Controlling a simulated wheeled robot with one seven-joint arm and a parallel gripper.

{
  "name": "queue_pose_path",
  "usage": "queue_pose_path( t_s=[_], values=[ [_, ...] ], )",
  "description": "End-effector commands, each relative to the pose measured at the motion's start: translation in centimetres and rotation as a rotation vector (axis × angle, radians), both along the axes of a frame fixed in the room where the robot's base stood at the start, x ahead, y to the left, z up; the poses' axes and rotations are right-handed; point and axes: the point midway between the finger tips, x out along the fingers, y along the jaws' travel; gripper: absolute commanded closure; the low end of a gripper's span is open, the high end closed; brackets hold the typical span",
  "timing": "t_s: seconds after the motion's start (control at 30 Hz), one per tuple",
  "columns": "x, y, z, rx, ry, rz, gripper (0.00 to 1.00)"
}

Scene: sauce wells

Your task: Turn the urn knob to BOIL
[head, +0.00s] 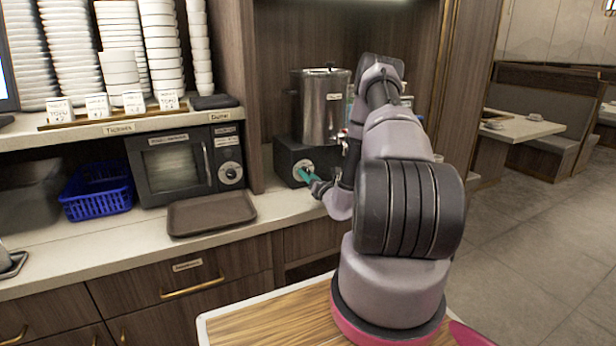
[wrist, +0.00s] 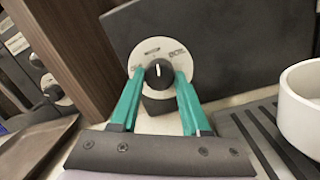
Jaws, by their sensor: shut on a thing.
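The urn (head: 325,105) is a steel cylinder on a dark base (head: 284,152) on the counter, partly hidden by my arm. Its knob (wrist: 158,74) is black with a white pointer line and sits on a round pale dial plate (wrist: 150,50) with small labels too blurred to read. The pointer line points up, close to vertical, in the wrist view. My gripper (wrist: 158,85) has teal fingers, one on each side of the knob, shut on it. In the head view my gripper (head: 305,174) reaches the dial on the base's front.
A microwave (head: 180,160), a brown tray (head: 212,213) and a blue basket (head: 97,190) stand to the left on the counter. A dark wood panel (head: 256,100) rises left of the urn. A white cup (wrist: 300,108) on a slatted drip tray (wrist: 262,135) lies right of the knob.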

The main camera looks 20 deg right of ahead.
Motion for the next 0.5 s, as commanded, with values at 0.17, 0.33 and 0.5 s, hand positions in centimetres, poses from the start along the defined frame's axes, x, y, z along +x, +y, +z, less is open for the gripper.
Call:
queue_pose_path(
  t_s=[0.17, 0.33, 0.5],
  values=[
    [-0.06, 0.01, -0.05, 0.169, 0.007, -0.002, 1.0],
    [-0.05, 0.04, -0.03, 0.33, 0.012, -0.002, 1.0],
    [-0.04, 0.07, 0.0, 0.481, 0.017, -0.002, 1.0]
  ],
)
